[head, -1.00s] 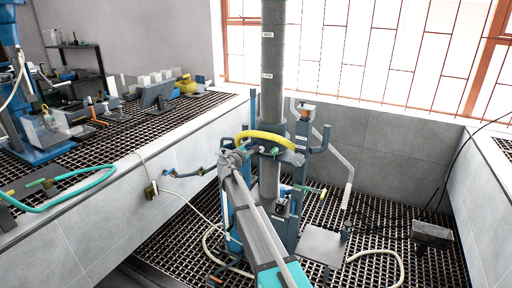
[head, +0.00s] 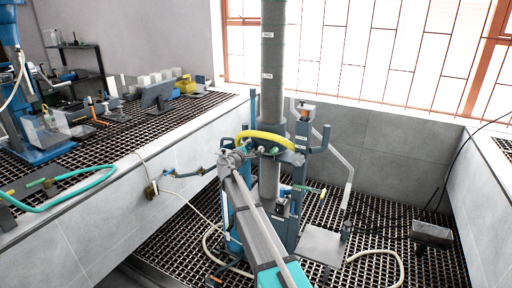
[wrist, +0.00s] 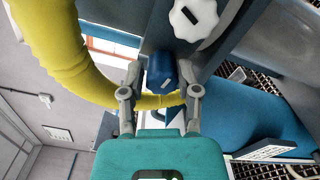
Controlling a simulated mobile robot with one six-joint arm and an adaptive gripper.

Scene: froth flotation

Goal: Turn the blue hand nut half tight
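The blue hand nut (wrist: 161,72) shows in the wrist view, just beyond my palm, with a small white mark on its side. My gripper (wrist: 161,76) has one grey finger on each side of it. The fingertips sit close against the nut's sides, and it fills the space between them. In the head view my gripper (head: 232,158) reaches the grey column below the yellow hose. The nut is too small and hidden there to make out.
A thick yellow hose (wrist: 68,55) curves close past my left finger and behind the nut. A white knob (wrist: 194,17) sits above the nut. In the head view, the grey column (head: 272,95) rises ahead, with a grey plate (head: 321,247) to its right.

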